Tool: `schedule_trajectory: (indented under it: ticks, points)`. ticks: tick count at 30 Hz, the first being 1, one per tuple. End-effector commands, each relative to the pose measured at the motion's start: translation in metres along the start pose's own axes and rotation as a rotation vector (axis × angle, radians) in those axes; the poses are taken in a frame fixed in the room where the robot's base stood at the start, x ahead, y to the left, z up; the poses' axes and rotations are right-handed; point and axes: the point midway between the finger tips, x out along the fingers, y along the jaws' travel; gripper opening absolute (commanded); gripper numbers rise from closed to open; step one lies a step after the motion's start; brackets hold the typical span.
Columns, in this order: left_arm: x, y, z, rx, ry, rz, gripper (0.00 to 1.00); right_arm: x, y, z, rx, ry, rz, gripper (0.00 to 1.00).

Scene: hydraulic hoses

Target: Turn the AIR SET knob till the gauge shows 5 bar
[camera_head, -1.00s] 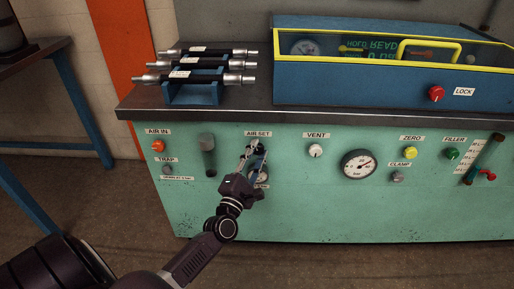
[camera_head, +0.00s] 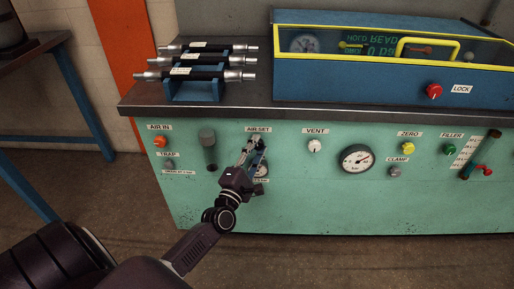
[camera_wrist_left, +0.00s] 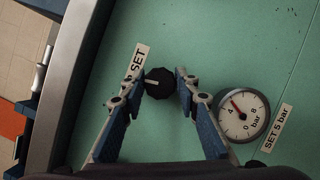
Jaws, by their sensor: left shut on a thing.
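The AIR SET knob (camera_wrist_left: 159,83) is black and round with a pale pointer line. It sits on the green panel beside a label ending in SET. My left gripper (camera_wrist_left: 161,88) is shut on the knob, one finger on each side. In the head view the left gripper (camera_head: 256,146) covers most of the knob. The small white gauge (camera_wrist_left: 242,116), marked in bar, is right of the fingers in the wrist view. Its red needle points somewhat past the 4, toward the 8. A SET 5 bar label (camera_wrist_left: 278,128) is next to it. My right gripper is not in view.
A VENT knob (camera_head: 315,146) and a larger gauge (camera_head: 356,158) are to the right on the panel. A grey tube-like part (camera_head: 208,148) is close on the left. Hoses on a blue rack (camera_head: 194,91) and a blue box (camera_head: 360,91) stand above.

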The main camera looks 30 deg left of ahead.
Motion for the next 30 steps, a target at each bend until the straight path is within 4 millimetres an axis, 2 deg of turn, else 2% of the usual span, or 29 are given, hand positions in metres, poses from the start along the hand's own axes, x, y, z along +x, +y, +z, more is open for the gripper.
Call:
schedule_trajectory:
  ticks: [1, 2, 6, 17, 22, 30]
  points:
    - [-0.001, -0.002, 0.0, 0.0, -0.001, -0.004, 0.05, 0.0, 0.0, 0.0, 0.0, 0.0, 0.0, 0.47]
    - [-0.001, -0.002, 0.0, 0.0, -0.001, -0.004, 0.3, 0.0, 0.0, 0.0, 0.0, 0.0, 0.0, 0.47]
    - [-0.001, -0.002, 0.0, -0.001, 0.0, -0.003, 0.46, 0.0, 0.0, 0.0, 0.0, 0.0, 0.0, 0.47]
    - [-0.004, -0.001, 0.0, -0.001, 0.0, -0.002, 0.47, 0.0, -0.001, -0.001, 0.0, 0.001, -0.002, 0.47]
    - [-0.026, -0.002, -0.001, -0.001, 0.001, -0.005, 0.47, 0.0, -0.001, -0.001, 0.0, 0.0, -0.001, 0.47]
    - [-0.081, -0.002, 0.0, 0.001, 0.0, -0.006, 0.47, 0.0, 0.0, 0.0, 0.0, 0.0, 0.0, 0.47]
